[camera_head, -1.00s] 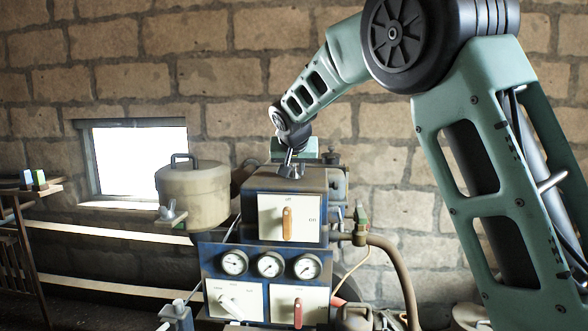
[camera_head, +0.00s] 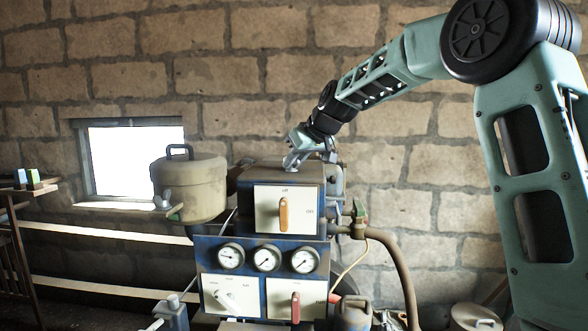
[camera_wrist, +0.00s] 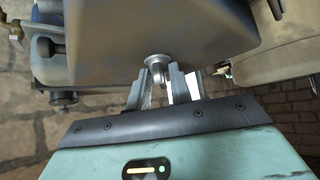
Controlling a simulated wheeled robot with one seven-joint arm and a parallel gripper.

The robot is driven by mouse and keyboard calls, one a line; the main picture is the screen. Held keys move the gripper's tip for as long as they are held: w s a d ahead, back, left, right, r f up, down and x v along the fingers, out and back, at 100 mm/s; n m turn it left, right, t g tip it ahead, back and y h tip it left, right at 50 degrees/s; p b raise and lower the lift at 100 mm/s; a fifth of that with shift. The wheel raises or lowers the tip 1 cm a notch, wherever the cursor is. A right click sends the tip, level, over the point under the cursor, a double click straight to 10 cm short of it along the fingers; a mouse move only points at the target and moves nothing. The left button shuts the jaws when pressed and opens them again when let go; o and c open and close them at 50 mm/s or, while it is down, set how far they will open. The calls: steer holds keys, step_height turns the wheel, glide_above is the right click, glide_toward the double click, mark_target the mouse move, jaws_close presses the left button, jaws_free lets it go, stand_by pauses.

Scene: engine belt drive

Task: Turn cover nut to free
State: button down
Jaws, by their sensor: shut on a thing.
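The cover nut (camera_wrist: 157,61) is a small round grey metal piece on the dark engine box. It shows between my fingertips in the wrist view. My gripper (camera_wrist: 161,74) is shut on it, one finger on each side. In the head view my gripper (camera_head: 294,160) reaches down to the top of the box (camera_head: 270,174) and hides the nut. The box has a white front plate with an orange lever (camera_head: 283,214).
A beige lidded pot (camera_head: 189,190) is fixed to the left of the box. Three gauges (camera_head: 267,258) and two lower switch plates sit below. A hose (camera_head: 400,270) and green-handled valve (camera_head: 359,215) are on the right. A brick wall stands behind.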

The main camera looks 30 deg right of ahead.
steer(key=shift+w+d+f+n+y+b, duration=0.1)
steer(key=shift+d+f+n+y+b, duration=0.15)
steer(key=shift+n+y+b, duration=0.65)
steer(key=n, duration=0.1)
steer(key=n+g+y, duration=0.1)
steer(key=shift+d+r+n, duration=0.1)
steer(key=shift+r+n, duration=0.1)
steer(key=shift+n, duration=0.2)
steer(key=n+g+y, duration=0.1)
steer(key=n+g+y+p, duration=0.1)
steer(key=shift+w+d+r+n, duration=0.1)
steer(key=shift+w+n, duration=0.05)
steer(key=shift+n, duration=0.25)
steer(key=shift+n+g+y+p, duration=0.3)
steer(key=shift+n, duration=0.3)
steer(key=shift+f, duration=0.2)
steer(key=c, duration=1.3)
jaws_free()
steer(key=shift+o, duration=0.2)
steer(key=shift+d+r, duration=0.1)
steer(key=shift+r, duration=0.05)
